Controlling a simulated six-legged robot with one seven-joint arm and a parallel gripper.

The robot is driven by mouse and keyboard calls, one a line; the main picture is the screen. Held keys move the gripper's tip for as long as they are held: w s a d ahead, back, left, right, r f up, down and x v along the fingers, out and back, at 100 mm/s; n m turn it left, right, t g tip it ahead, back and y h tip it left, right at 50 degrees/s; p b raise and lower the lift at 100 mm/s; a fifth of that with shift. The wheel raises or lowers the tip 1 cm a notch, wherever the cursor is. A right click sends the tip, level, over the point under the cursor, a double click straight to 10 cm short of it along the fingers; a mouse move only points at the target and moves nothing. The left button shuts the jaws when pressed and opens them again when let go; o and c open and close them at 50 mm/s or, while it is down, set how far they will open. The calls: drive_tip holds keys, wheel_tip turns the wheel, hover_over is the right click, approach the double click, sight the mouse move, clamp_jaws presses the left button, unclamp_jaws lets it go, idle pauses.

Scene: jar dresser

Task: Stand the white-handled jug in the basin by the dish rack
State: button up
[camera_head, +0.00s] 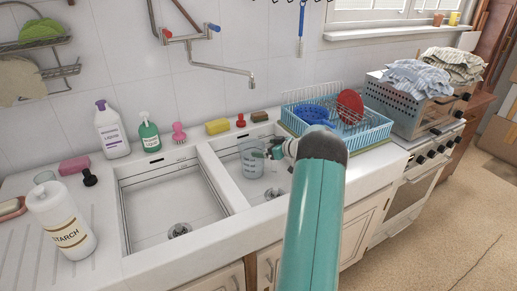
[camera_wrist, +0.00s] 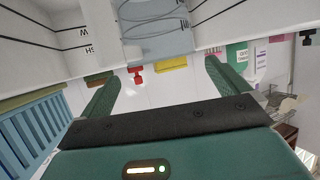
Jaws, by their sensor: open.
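The jug (camera_head: 251,161) is a clear, greyish vessel with dark print. In the head view it is upright in the right-hand basin (camera_head: 232,183), the one by the dish rack (camera_head: 340,127). Its handle is not clearly visible. My gripper (camera_head: 273,150) is at the jug's right side, partly hidden by my teal arm. In the wrist view, my gripper (camera_wrist: 160,72) has its two green fingers spread wide with nothing between them. The jug (camera_wrist: 155,30) shows beyond the fingertips there, cut off by the top edge.
The left basin (camera_head: 170,205) is empty. A yellow sponge (camera_head: 218,126), pink brush (camera_head: 178,132), green bottle (camera_head: 149,137) and white bottle (camera_head: 111,132) line the back ledge. The tap (camera_head: 235,70) hangs above. A starch bottle (camera_head: 62,222) stands on the left drainer.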

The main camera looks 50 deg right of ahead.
drive_tip(key=v, duration=0.6)
drive_tip(key=w+a+r+n+g+y, duration=0.15)
drive_tip(key=a+r, duration=0.25)
drive_tip(key=a, duration=0.4)
drive_tip(key=w+a+r+m+g+y, duration=0.1)
drive_tip(key=w+a+r, duration=0.25)
drive_tip(key=a, duration=0.45)
drive_tip(key=s+a+r+g, duration=0.2)
drive_tip(key=a+r, duration=0.2)
drive_tip(key=a, duration=0.6)
drive_tip(key=s+a+r+g, duration=0.2)
drive_tip(key=a+r, duration=0.1)
drive_tip(key=a, duration=0.7)
drive_tip(key=s+a+r+g, duration=0.2)
drive_tip(key=s+a+r, duration=0.1)
drive_tip(key=s+a, duration=0.85)
drive_tip(key=s+a+h, duration=0.2)
drive_tip(key=s+a, duration=0.1)
drive_tip(key=s, duration=0.3)
drive_tip(key=s+a+f+m+h, duration=0.1)
drive_tip(key=s+a, duration=0.3)
drive_tip(key=s, duration=0.2)
drive_tip(key=shift+t+h, duration=0.35)
drive_tip(key=shift+d+f+m, duration=0.1)
drive_tip(key=shift+d+m, duration=0.1)
drive_tip(key=shift+m, duration=0.15)
